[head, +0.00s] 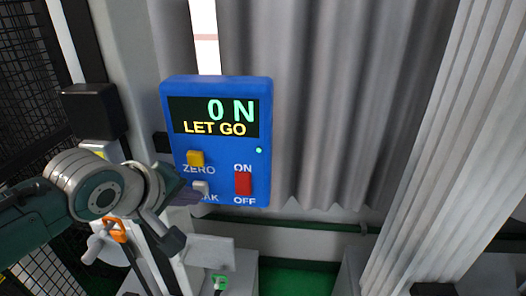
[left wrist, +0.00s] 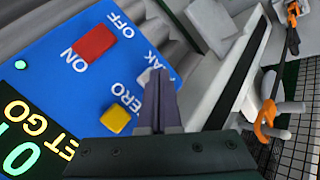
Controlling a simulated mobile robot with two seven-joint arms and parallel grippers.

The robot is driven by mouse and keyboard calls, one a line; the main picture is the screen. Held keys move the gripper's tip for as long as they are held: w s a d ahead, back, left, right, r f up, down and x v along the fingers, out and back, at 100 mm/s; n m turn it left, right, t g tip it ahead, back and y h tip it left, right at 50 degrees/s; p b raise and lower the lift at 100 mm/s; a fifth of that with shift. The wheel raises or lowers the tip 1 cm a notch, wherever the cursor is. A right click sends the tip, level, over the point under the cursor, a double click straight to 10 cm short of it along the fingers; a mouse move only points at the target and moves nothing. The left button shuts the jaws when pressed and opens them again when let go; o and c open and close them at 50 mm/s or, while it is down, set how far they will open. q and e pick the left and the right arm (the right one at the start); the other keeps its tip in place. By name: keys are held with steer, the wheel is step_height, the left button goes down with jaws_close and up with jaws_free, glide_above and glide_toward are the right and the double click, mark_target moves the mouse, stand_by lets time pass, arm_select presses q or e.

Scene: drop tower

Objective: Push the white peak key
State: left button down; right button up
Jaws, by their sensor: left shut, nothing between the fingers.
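The white peak key (head: 199,188) sits at the lower left of the blue display box (head: 217,85), below the yellow ZERO key (head: 195,158). The box reads "0 N" and "LET GO". My left gripper (head: 190,194) is shut and empty, its tips at or just by the white key; I cannot tell whether they touch. In the left wrist view the white key (left wrist: 146,76) shows beside the shut fingertips (left wrist: 159,74), partly hidden by them. My right gripper is not in view.
A red ON/OFF switch (head: 243,183) is on the box to the right of the keys. A black box (head: 94,110) stands to the left. An orange clip (head: 116,230) hangs below my left wrist. Grey pleated curtain (head: 330,100) fills the area behind and right.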

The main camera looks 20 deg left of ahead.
arm_select(q)
steer(key=shift+w, duration=0.35)
stand_by(0.5)
steer(key=shift+s+d+p, duration=0.15)
steer(key=shift+s+p, duration=0.6)
steer(key=shift+s, duration=0.2)
steer(key=shift+s+d+p, duration=0.2)
steer(key=shift+s+p, duration=0.35)
steer(key=shift+s, duration=0.25)
steer(key=shift+s+d+p, duration=0.2)
steer(key=shift+s+p, duration=0.4)
steer(key=shift+s, duration=0.2)
steer(key=shift+s+d+p, duration=0.2)
steer(key=shift+s+p, duration=0.35)
steer(key=shift+s, duration=0.25)
